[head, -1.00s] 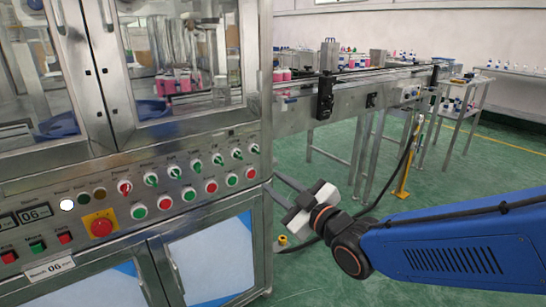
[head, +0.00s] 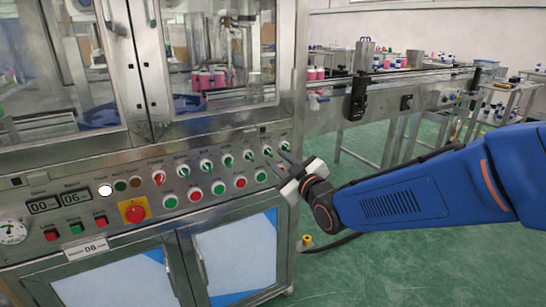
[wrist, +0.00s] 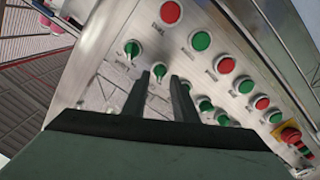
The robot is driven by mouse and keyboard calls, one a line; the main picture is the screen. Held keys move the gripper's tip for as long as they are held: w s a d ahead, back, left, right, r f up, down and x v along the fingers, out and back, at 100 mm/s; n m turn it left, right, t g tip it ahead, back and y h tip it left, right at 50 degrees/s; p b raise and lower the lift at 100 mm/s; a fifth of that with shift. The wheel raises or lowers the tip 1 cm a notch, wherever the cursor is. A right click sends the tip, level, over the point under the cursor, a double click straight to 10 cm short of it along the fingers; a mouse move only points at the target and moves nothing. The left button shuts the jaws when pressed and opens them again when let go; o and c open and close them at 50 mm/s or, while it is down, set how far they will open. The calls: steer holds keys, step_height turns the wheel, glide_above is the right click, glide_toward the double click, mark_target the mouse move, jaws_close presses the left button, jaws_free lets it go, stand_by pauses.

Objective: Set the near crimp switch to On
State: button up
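The control panel (head: 140,190) on the machine's front has a row of small selector switches above round push buttons. Labels are too small to read, so I cannot tell which switch is the near crimp one. My gripper (head: 279,162) is at the right end of this row, fingers towards the panel. In the wrist view my gripper (wrist: 159,76) is open and empty. The end green switch (wrist: 132,48) lies just beyond, up and left. My gripper's body hides part of the panel.
A red emergency stop (head: 134,211) on a yellow plate sits left of the buttons. Glass doors (head: 215,60) rise above the panel, and cabinet doors (head: 235,255) are below. A conveyor (head: 390,95) extends right from the machine. Green floor is open at right.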

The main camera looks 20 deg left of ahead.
mark_target(271, 154)
steer(key=shift+x, duration=1.7)
steer(key=shift+c, duration=0.6)
jaws_close()
steer(key=m, duration=1.1)
steer(key=shift+m, duration=0.4)
